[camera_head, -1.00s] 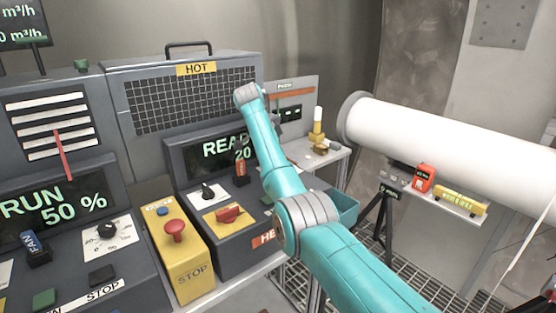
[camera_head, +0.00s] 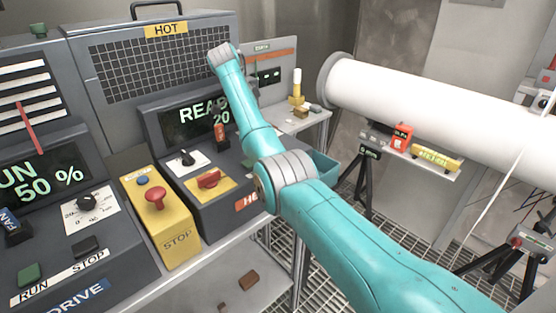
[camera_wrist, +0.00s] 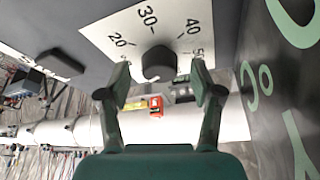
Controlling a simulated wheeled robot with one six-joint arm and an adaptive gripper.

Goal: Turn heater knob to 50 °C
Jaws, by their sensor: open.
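In the wrist view, the heater knob (camera_wrist: 159,63) is a round black knob on a white dial plate (camera_wrist: 112,27) marked 20, 30, 40 and 50. Its pointer is not readable. My gripper (camera_wrist: 160,80) is open, with one fingertip at each side of the knob in the picture. I cannot tell whether the tips reach around it. In the head view, my arm covers the gripper and apparently the heater knob. The heater display (camera_head: 200,115) there reads "READ…" and 20, partly hidden by my arm. In the wrist view, the display (camera_wrist: 265,120) shows "°C".
A black switch (camera_head: 187,158), a red knob (camera_head: 208,180) and a red upright piece (camera_head: 220,133) are on the heater panel. A yellow stop box (camera_head: 160,215) stands left of it. A white pipe (camera_head: 420,105) runs at right, above a small shelf.

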